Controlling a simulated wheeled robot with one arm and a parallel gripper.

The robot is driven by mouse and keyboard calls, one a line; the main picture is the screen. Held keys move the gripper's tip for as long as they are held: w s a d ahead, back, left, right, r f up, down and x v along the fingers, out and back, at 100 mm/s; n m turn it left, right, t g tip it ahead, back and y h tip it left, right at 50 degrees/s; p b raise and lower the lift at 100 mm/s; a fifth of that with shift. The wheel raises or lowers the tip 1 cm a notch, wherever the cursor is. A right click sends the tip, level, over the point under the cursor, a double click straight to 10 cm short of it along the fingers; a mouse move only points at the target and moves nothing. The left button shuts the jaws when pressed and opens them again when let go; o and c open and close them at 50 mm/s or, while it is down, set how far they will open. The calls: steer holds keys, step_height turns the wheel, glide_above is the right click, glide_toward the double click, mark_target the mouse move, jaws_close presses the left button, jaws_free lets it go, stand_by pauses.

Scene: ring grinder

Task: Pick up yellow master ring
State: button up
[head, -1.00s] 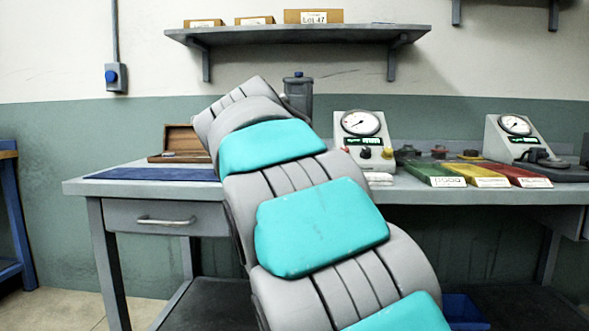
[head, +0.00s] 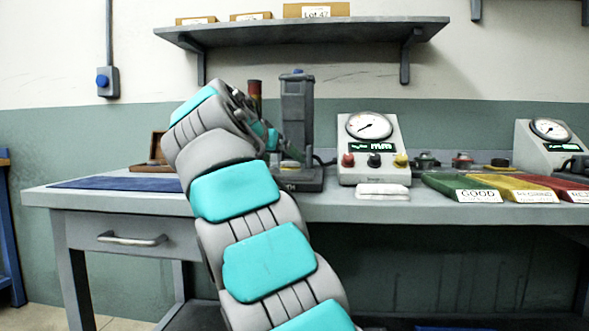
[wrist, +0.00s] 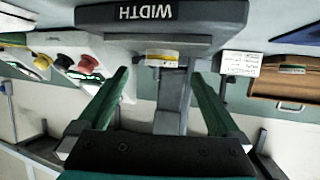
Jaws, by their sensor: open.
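A small yellow-topped dark round piece (head: 500,162), which looks like the yellow master ring, sits behind the coloured trays at the right of the bench in the head view. A red-topped piece (head: 462,160) and a green-topped one (head: 427,160) stand left of it. My gripper (wrist: 160,73) is open, its two green fingers spread with nothing held. It is well left of these pieces, by the width gauge (wrist: 160,14); my arm partly hides it in the head view. A small yellow-and-white item (wrist: 161,56) shows beyond the fingers; I cannot tell what it is.
A dial gauge box (head: 372,140) with red, black and yellow knobs stands right of the grey column (head: 297,110). Green (head: 452,183), yellow (head: 515,183) and red trays lie at right. A blue mat (head: 110,183) lies at left. A shelf (head: 310,34) hangs above.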

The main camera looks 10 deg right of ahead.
mark_target(290, 167)
steer(key=shift+p+x, duration=0.3)
steer(key=shift+x, duration=3.05)
steer(key=shift+w+a+r, duration=0.1)
steer(key=shift+r, duration=0.1)
steer(key=shift+c, duration=0.3)
jaws_close()
